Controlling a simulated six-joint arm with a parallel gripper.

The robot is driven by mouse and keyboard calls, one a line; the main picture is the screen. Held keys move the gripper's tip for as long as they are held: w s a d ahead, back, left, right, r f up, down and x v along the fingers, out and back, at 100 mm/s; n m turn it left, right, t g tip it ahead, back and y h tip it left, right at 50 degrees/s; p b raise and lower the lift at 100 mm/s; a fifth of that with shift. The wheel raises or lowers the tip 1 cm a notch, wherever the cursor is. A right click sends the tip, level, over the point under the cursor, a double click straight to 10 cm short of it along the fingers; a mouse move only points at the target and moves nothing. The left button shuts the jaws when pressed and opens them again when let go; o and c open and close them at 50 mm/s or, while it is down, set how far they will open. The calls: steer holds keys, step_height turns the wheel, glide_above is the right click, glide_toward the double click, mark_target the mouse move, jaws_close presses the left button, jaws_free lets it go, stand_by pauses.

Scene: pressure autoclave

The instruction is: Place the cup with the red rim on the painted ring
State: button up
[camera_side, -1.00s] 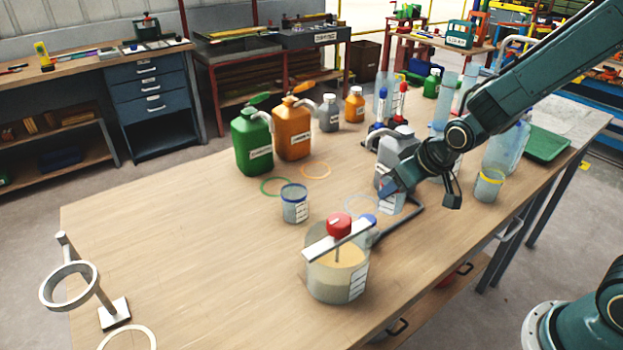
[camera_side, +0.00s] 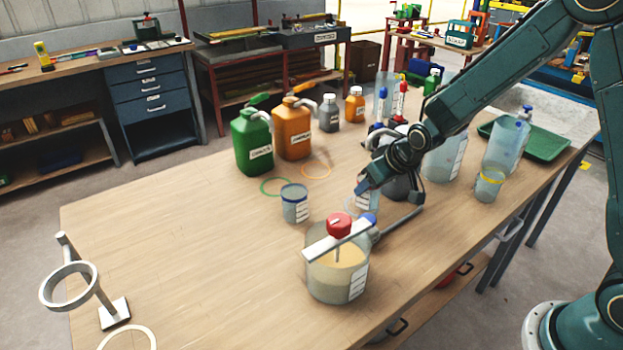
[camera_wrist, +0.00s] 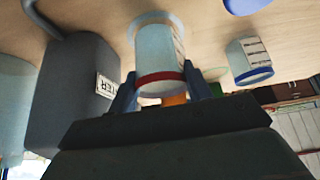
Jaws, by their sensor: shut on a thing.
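The cup with the red rim (camera_wrist: 160,55) is clear with a white label. In the wrist view it stands between the blue fingers of my gripper (camera_wrist: 160,92), which is shut on it near the rim. In the side view my gripper (camera_side: 364,187) is at the table's middle, and the cup (camera_side: 366,204) shows only partly below it. A pale painted ring (camera_side: 348,207) lies at the cup's base, mostly covered by the cup. I cannot tell whether the cup touches the table. A green ring (camera_side: 264,187) and an orange ring (camera_side: 316,178) lie farther left.
A blue-rimmed cup (camera_side: 295,205) stands left of my gripper. A beaker with a red-knobbed bar (camera_side: 335,275) is in front. A grey jug (camera_side: 396,188) is close on the right, and a yellow-rimmed cup (camera_side: 489,186) stands farther right.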

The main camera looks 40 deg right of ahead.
steer(key=shift+x, duration=1.1)
steer(key=shift+w, duration=0.2)
steer(key=o, duration=0.9)
steer(key=shift+o, duration=0.2)
steer(key=shift+s+r, duration=0.25)
steer(key=shift+r, duration=0.35)
steer(key=v, duration=1.1)
